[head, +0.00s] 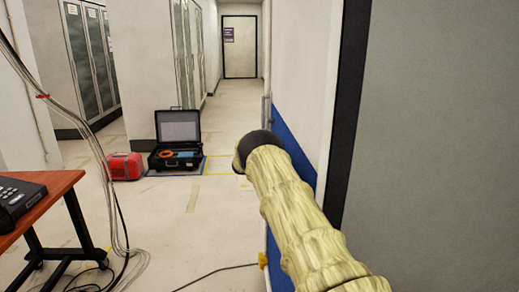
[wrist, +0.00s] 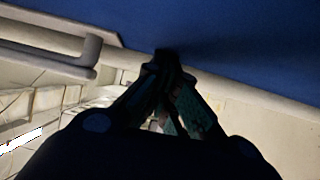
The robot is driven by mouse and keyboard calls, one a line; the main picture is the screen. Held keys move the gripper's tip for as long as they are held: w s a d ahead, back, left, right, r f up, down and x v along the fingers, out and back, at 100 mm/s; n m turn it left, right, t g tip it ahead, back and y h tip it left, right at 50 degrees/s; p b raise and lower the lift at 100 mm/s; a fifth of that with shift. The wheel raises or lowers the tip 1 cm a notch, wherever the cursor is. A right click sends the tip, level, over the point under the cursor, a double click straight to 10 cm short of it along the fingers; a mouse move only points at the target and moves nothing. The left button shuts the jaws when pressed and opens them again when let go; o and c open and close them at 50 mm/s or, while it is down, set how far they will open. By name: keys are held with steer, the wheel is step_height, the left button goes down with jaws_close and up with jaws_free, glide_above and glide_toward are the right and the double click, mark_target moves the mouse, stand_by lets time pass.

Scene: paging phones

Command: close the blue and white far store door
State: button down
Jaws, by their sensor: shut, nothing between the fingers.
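The blue and white door (head: 300,60) stands open on the right of the head view, white above and blue below, its free edge toward the corridor. A grey bar handle (head: 265,109) shows at that edge. My sleeved arm reaches forward in front of the door and hides part of its blue lower half. My gripper is hidden in the head view. In the wrist view my gripper (wrist: 168,56) is shut and empty, its tips close to the door's blue face (wrist: 230,40). I cannot tell whether they touch it. A pale bar, perhaps the handle, lies at the upper left there.
A dark door frame (head: 347,100) and grey wall are close on the right. An open black case (head: 180,129) and a red box (head: 126,166) sit on the floor. An orange-topped table (head: 45,190) and hanging cables are at left. The corridor floor between is mostly clear.

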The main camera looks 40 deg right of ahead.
steer(key=w+a, duration=0.1)
steer(key=a, duration=1.2)
steer(key=shift+w, duration=0.3)
steer(key=shift+f, duration=0.1)
